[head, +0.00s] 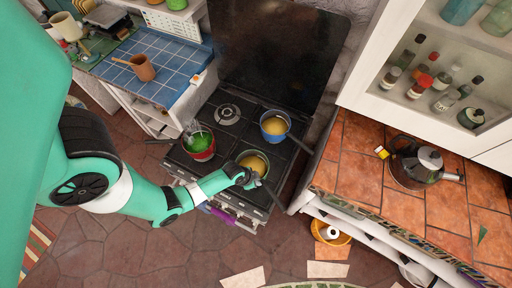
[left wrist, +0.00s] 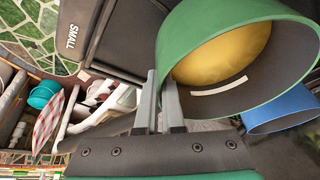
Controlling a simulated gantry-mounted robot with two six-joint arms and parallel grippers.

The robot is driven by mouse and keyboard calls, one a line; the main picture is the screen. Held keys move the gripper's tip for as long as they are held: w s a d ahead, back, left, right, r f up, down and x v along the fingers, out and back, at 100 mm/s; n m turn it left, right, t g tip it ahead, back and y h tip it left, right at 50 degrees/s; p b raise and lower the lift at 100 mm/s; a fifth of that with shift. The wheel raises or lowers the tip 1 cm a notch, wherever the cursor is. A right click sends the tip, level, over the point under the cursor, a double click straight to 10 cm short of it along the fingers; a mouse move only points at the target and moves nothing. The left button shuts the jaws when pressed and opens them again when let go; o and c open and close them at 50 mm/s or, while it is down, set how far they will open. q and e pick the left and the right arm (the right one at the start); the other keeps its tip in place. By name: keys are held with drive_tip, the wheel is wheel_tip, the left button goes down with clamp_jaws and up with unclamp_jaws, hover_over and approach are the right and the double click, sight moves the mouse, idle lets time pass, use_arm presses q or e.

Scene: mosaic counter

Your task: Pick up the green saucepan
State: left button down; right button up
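The green saucepan (head: 250,157), with yellow contents, sits at the front right of the stove. It fills the upper right of the left wrist view (left wrist: 225,20). My left gripper (head: 255,175) is at the near side of this pan. In the left wrist view its two fingers (left wrist: 160,90) are close together, one on each side of the pan's wall at the rim, and look shut on it. The gripper hides part of the pan in the head view. My right gripper is in neither view.
A blue saucepan (head: 272,137) with yellow contents stands behind, close to the green one. A red pot (head: 201,153) with green contents stands to the left. A glass kettle (head: 408,172) is on the tiled counter at right. The back left burner (head: 228,114) is bare.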

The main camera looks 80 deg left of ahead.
use_arm(q)
drive_tip(key=shift+r, duration=0.2)
idle(0.6)
drive_tip(key=shift+w+r, duration=0.1)
drive_tip(key=shift+r, duration=0.15)
drive_tip(key=s+d+r+p, duration=0.8)
drive_tip(key=d+r+p, duration=0.1)
drive_tip(key=d+r, duration=0.2)
drive_tip(key=shift+d+r, duration=0.3)
drive_tip(key=shift+r, duration=0.3)
drive_tip(key=shift+w, duration=0.1)
idle(1.2)
